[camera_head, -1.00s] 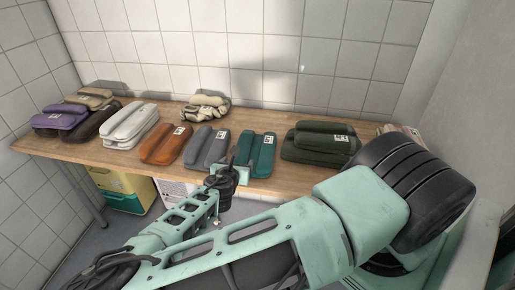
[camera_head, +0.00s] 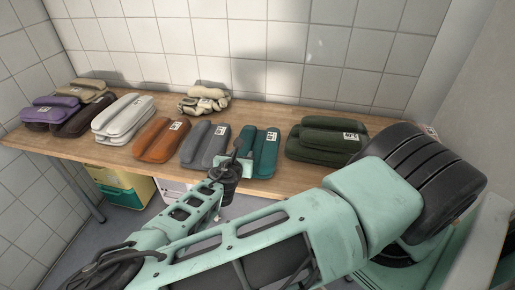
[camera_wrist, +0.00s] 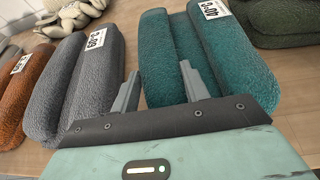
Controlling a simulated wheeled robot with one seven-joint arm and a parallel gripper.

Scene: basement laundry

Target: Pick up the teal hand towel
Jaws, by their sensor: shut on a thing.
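The teal hand towel (camera_head: 264,152) is a thick folded piece with two long rolls and a white tag, lying on the wooden table. It fills the upper middle of the wrist view (camera_wrist: 158,45). My gripper (camera_head: 239,150) is at its near left part. In the wrist view my gripper (camera_wrist: 160,70) has one finger in the gap beside the grey towel and the other in the groove between the teal rolls. The fingers are shut on the left teal roll. The towel appears to rest on the table. The fingers partly cover its near end.
A grey towel (camera_head: 205,146) lies close on the left, then an orange one (camera_head: 160,141) and a white one (camera_head: 123,118). A dark green stack (camera_head: 326,143) stands to the right. A crumpled beige cloth (camera_head: 204,99) lies behind. The tiled wall bounds the table's back.

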